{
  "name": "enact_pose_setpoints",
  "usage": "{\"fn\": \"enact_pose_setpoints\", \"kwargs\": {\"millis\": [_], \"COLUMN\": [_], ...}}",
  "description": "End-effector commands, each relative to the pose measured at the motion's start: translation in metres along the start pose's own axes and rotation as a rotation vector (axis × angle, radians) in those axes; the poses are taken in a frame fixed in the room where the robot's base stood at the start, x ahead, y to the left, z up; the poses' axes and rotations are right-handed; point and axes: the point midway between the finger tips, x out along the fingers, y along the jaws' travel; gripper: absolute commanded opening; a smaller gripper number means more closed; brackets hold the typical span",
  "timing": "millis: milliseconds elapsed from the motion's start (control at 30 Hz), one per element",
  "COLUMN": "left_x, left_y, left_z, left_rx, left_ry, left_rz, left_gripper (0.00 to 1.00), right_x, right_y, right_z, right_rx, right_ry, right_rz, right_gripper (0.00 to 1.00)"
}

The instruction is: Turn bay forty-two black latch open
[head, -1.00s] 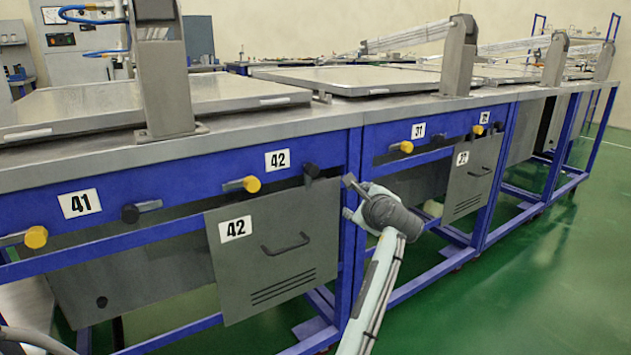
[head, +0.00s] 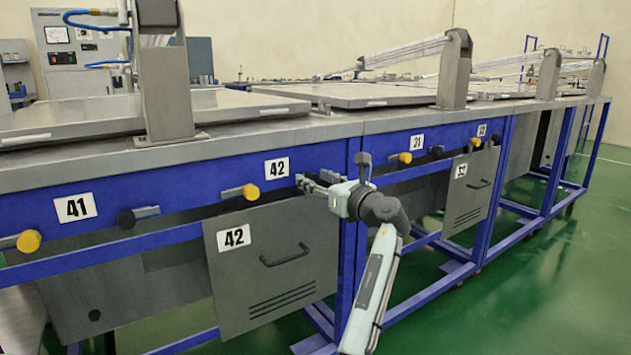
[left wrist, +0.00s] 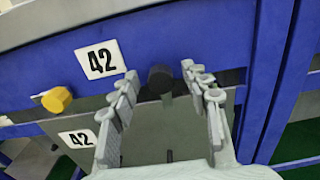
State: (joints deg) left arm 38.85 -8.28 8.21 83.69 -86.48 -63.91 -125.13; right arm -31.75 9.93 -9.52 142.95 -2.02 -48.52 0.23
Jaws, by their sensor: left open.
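The black latch (left wrist: 160,78) of bay 42 is a round dark knob on the blue frame, right of the upper 42 label (left wrist: 100,59). In the left wrist view it sits between the fingertips of my open left gripper, with a gap on each side. I cannot tell how far in front of the fingers it lies. In the head view my left gripper (head: 308,185) reaches to the frame from the right and hides the latch. My right gripper is not in view.
A yellow knob (head: 251,191) sits left of the latch. The grey bay 42 panel (head: 285,285) with a handle hangs below. A blue upright post (left wrist: 265,75) stands close on the right. Open green floor (head: 540,270) lies to the right.

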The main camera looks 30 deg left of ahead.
Motion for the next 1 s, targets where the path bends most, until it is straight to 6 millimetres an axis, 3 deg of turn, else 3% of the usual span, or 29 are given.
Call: {"fn": "enact_pose_setpoints", "kwargs": {"millis": [300, 700, 1000], "left_x": [0.0046, 0.0044, 0.0043], "left_y": [0.0001, 0.0001, 0.0003], "left_z": [-0.0005, -0.0005, 0.0003], "left_rx": [-0.001, -0.001, -0.033], "left_ry": [0.002, 0.001, 0.001], "left_rz": [0.0, 0.0, 0.0], "left_gripper": [0.47, 0.0, 0.0], "right_x": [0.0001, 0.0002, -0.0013], "right_y": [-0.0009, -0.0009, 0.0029], "right_z": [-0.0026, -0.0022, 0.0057], "right_rx": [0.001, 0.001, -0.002], "right_ry": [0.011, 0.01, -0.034], "right_rz": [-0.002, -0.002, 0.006], "right_gripper": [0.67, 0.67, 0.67]}}
